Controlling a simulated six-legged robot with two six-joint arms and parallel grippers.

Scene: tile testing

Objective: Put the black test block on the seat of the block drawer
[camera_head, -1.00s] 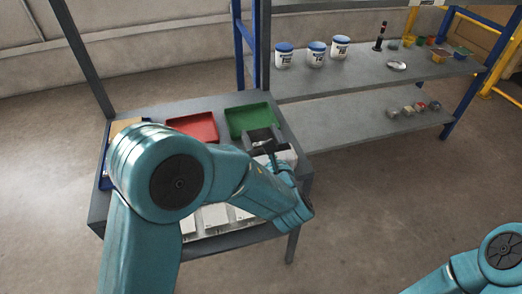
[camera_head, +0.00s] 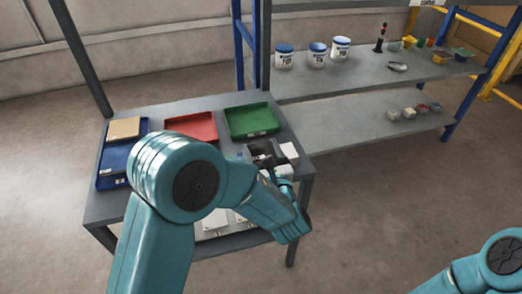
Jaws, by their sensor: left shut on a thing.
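My left gripper (camera_head: 271,164) is at the right part of the table, partly hidden by its own arm. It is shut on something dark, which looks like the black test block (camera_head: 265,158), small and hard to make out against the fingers. A grey, dark-inside holder that looks like the block drawer (camera_head: 248,150) is right at the gripper, in front of the green tray. I cannot tell whether the block touches its seat. My right arm shows at the lower right, but its gripper is out of view.
A green tray (camera_head: 252,120), a red tray (camera_head: 192,126) and a blue tray (camera_head: 112,165) with a tan piece (camera_head: 124,128) lie on the grey table (camera_head: 170,108). White tiles (camera_head: 212,226) show below my arm. Behind, a shelf (camera_head: 350,75) holds jars and small containers.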

